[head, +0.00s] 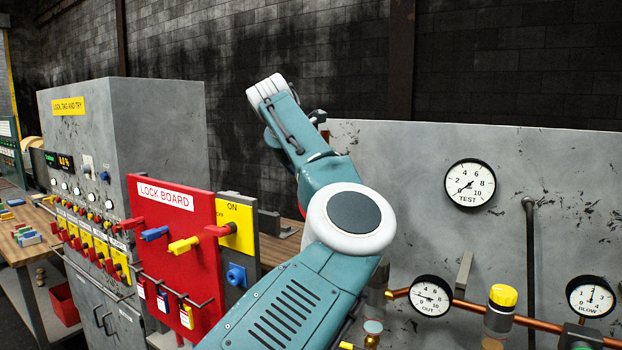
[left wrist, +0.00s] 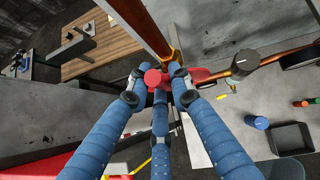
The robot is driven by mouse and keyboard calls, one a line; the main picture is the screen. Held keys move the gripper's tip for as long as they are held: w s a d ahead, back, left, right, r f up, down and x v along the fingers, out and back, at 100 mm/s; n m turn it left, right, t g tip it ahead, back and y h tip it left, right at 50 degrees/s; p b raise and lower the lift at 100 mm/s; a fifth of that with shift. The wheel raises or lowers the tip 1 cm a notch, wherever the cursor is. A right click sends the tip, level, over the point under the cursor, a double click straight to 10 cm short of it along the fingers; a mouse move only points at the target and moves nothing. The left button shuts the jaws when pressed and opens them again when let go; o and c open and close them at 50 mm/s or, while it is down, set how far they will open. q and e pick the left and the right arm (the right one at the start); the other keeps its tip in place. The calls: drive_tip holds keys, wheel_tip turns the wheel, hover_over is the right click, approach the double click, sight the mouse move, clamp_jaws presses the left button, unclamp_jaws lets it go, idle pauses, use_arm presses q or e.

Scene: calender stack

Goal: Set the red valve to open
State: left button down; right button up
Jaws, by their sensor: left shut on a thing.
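The red valve (left wrist: 153,77) shows in the left wrist view, with a round red end and a red part (left wrist: 197,75) reaching to the right beside copper pipe. My left gripper (left wrist: 160,82) has its blue fingers closed around the red valve. The fingers hide part of the valve, so I cannot tell its exact angle. In the head view my arm crosses the middle and hides the valve and most of the gripper. My right gripper is in neither view.
A grey panel with a TEST gauge (head: 470,184), an OUT gauge (head: 431,296) and a BLOW gauge (head: 591,297) stands at right. A red lock board (head: 165,255) stands left of my arm. A dark open bin (left wrist: 290,138) is at right in the wrist view.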

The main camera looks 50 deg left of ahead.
use_arm(q)
drive_tip(key=shift+f, duration=0.1)
drive_tip(key=c, duration=1.5)
unclamp_jaws()
drive_tip(key=shift+c, duration=0.2)
drive_tip(key=v, duration=1.2)
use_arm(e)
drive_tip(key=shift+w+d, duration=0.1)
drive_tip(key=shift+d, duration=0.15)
use_arm(q)
drive_tip(key=shift+a, duration=0.1)
